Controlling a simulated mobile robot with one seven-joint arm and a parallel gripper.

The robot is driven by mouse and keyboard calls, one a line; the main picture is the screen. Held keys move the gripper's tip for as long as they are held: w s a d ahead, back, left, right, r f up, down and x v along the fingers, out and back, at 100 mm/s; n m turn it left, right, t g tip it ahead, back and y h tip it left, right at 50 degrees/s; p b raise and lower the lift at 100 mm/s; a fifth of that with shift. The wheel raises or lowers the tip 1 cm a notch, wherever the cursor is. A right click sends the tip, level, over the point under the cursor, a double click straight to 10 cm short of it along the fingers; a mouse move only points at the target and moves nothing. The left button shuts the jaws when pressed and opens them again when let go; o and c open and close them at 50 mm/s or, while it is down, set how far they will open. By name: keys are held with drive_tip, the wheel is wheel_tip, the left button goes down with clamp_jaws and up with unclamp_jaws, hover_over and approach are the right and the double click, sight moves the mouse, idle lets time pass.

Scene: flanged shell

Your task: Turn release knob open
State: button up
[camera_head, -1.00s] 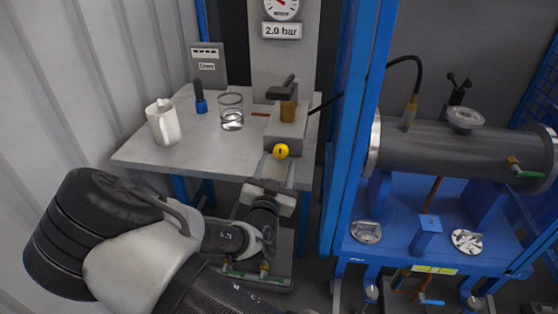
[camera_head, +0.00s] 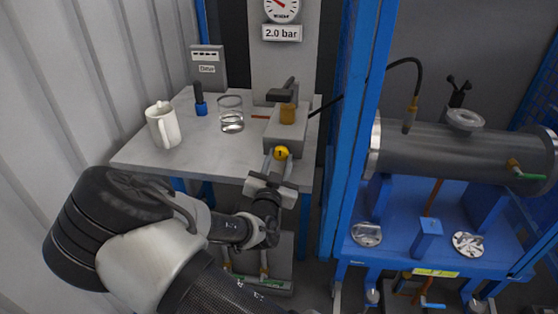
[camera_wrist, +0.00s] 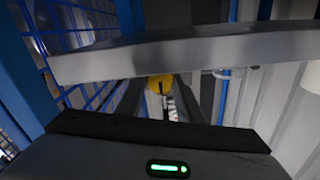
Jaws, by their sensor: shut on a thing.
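The release knob (camera_head: 281,153) is a small round yellow knob with a dark mark, on the front of a grey block (camera_head: 287,128) at the table's front edge. It also shows in the wrist view (camera_wrist: 158,83), between the two dark fingers and partly hidden by a grey edge. My gripper (camera_head: 279,161) reaches up to the knob from below and in front, with one finger on each side. It is shut on the knob. The mark's exact angle is too small to read.
A gauge (camera_head: 281,9) reads above a "2.0 bar" label. A blue frame post (camera_head: 352,150) stands close at right, beside a grey cylinder (camera_head: 460,150).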

drive_tip(key=shift+n, duration=0.3)
drive_tip(key=n+p, duration=0.1)
drive_tip(key=n, duration=0.3)
drive_tip(key=shift+n+p, duration=0.3)
drive_tip(key=shift+n, duration=1.8)
drive_tip(key=o, duration=1.1)
drive_tip(key=shift+c, duration=0.2)
